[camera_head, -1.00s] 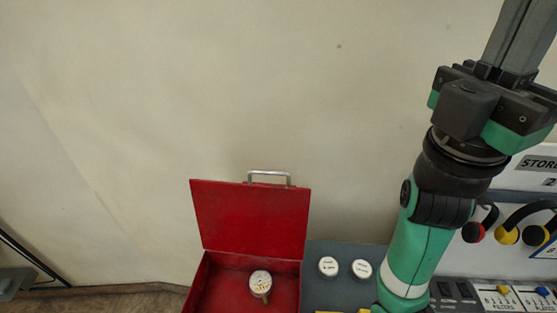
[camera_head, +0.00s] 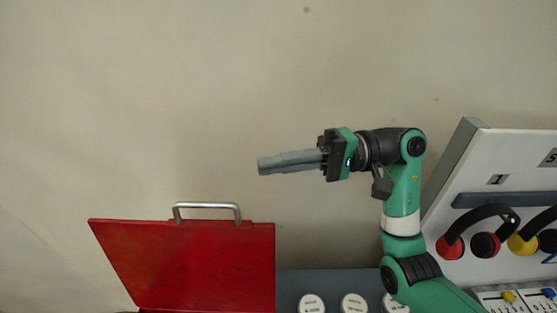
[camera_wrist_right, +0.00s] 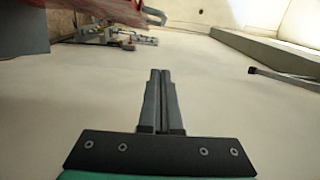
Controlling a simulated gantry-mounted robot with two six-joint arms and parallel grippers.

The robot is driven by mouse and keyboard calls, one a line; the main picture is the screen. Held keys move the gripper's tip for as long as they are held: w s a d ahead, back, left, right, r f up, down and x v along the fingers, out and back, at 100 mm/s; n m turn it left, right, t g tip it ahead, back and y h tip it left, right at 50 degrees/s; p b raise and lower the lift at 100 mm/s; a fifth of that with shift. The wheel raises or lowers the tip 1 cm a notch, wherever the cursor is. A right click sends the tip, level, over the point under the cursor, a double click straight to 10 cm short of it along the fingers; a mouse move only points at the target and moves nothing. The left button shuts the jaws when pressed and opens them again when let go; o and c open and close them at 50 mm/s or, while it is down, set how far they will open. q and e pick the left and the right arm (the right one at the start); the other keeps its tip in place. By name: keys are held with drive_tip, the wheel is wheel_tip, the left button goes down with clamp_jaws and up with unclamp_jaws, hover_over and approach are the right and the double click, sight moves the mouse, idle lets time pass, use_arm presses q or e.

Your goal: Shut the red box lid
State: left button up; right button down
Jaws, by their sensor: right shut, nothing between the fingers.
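The red box lid (camera_head: 200,262) stands open and upright at the lower left of the head view, with a silver handle (camera_head: 207,206) on its top edge. The box body is almost wholly below the frame. My right gripper (camera_head: 262,165) is shut and empty, pointing left, above and to the right of the handle in the picture and apart from it. In the right wrist view, its closed fingers (camera_wrist_right: 160,75) point toward a pale wall, with a blurred red part (camera_wrist_right: 100,14) at the top left. My left gripper is not in view.
A white panel (camera_head: 500,180) with red, black and yellow connectors stands at the right. Round white-topped gauges (camera_head: 312,303) sit on a grey surface beside the lid. The wall area above the lid is clear.

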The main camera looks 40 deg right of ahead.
use_arm(q)
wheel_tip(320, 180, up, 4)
drive_tip(key=p, duration=0.3)
use_arm(e)
drive_tip(key=a, duration=0.8)
drive_tip(key=shift+w+a, duration=0.25)
drive_tip(key=shift+w, duration=0.05)
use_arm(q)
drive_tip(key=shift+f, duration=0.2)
